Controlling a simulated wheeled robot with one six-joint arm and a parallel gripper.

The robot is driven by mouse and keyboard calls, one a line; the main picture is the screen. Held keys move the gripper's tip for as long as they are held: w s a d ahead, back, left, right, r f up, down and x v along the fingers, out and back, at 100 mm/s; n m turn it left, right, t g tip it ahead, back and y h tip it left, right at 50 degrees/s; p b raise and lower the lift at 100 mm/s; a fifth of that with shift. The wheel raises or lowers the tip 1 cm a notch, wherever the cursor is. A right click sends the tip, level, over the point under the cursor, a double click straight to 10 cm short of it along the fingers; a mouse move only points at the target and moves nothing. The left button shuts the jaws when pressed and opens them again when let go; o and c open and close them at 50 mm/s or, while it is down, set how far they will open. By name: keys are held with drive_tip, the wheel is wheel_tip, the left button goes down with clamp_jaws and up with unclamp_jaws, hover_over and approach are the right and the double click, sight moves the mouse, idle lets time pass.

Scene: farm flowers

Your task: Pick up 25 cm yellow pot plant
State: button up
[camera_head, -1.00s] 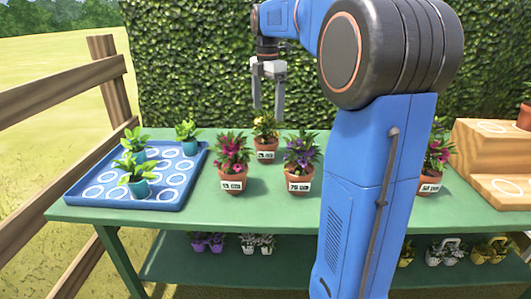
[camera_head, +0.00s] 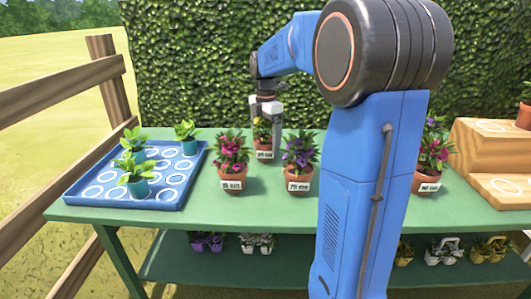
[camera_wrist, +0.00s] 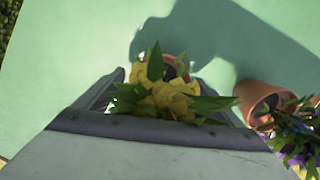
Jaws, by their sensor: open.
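The yellow pot plant (camera_head: 263,141) stands upright on the green table at the back of the group, in a terracotta pot with a white label that seems to read 25 cm. In the head view my gripper (camera_head: 265,123) is right above it, with its fingers down around the flowers. In the wrist view the yellow flowers (camera_wrist: 168,97) and green leaves lie between the open fingers of my gripper (camera_wrist: 165,95). The flowers hide most of the pot there, and contact with the fingers cannot be told.
A magenta plant (camera_head: 232,162) stands at front left and a purple plant (camera_head: 299,162) at front right, both close by. A blue tray (camera_head: 75,190) with small green plants is at left. Another magenta plant (camera_head: 431,160) and wooden steps (camera_head: 487,145) are at right.

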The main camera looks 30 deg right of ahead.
drive_tip(key=shift+f, duration=0.45)
drive_tip(key=c, duration=1.5)
